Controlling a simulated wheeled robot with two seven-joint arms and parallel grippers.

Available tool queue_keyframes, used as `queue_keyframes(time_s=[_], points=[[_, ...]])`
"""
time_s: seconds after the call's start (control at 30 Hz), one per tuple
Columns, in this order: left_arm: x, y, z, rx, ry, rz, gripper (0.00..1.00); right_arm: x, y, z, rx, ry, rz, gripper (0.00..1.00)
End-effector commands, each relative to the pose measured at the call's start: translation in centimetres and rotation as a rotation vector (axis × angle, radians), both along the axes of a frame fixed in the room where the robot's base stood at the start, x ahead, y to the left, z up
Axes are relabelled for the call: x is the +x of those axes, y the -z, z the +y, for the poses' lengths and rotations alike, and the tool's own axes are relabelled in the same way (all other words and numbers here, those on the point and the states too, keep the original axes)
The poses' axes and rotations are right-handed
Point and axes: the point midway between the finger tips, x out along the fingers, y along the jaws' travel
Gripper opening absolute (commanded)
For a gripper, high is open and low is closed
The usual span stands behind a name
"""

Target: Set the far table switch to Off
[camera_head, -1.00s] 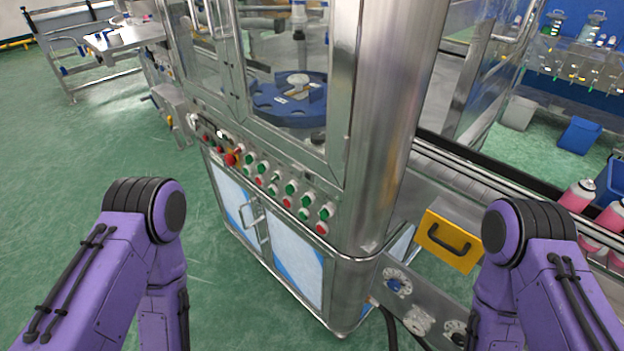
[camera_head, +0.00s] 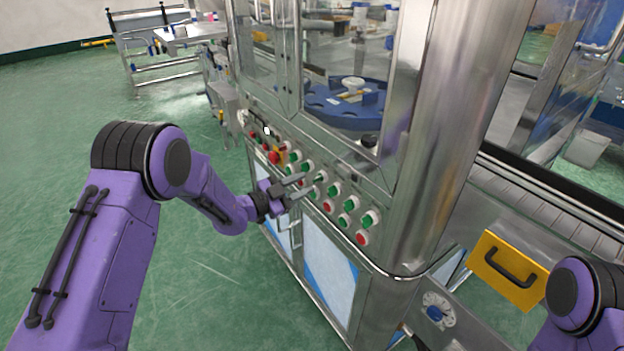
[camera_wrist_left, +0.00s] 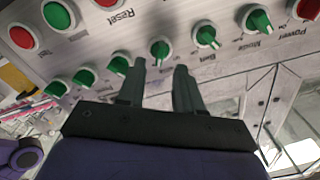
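The machine's control panel (camera_head: 335,208) carries rows of green knobs and red buttons; it fills the top of the left wrist view (camera_wrist_left: 170,17). My left gripper (camera_head: 304,187) is in front of the panel, open and empty, its fingers pointing at the knobs. In the left wrist view, a green switch knob (camera_wrist_left: 160,50) shows just beyond and between the two fingertips (camera_wrist_left: 160,68). I cannot tell whether they touch it. More green knobs (camera_wrist_left: 206,36) lie along the same row. No label reading Table is legible, so I cannot tell which knob is the far table switch.
A steel cabinet with glass doors rises behind the panel, with a blue turntable (camera_head: 345,104) inside. A yellow panel with a black handle (camera_head: 508,270) is at the right, by my right arm. A conveyor (camera_head: 540,205) runs to the right. Green floor at the left is clear.

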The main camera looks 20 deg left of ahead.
Motion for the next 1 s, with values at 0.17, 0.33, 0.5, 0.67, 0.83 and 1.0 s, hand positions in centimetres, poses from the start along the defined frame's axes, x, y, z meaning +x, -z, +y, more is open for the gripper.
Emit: queue_keyframes(time_s=[0.17, 0.33, 0.5, 0.67, 0.83, 1.0], points=[[2.3, 0.0, -1.8, 0.0, 0.0, 0.002, 0.35, 0.0, -0.7, 0.0, 0.0, 0.0, 0.0, 0.43], [3.0, 0.1, -2.4, -0.001, -0.001, 0.003, 0.35, 0.0, -0.7, 0.0, 0.0, 0.0, 0.0, 0.43], [3.0, 0.1, -2.4, -0.002, -0.001, 0.004, 0.35, 0.0, -0.7, 0.0, 0.0, 0.0, 0.0, 0.43], [3.0, 0.1, -2.4, -0.001, -0.001, 0.003, 0.0, 0.0, -0.7, 0.0, 0.0, 0.0, 0.0, 0.43], [3.0, 0.1, -2.4, -0.003, -0.001, 0.004, 0.0, 0.0, -0.7, 0.0, 0.0, 0.0, 0.0, 0.43], [3.0, 0.1, -2.3, -0.02, -0.001, 0.019, 0.0, 0.0, -0.7, 0.0, 0.0, 0.0, 0.0, 0.43]])
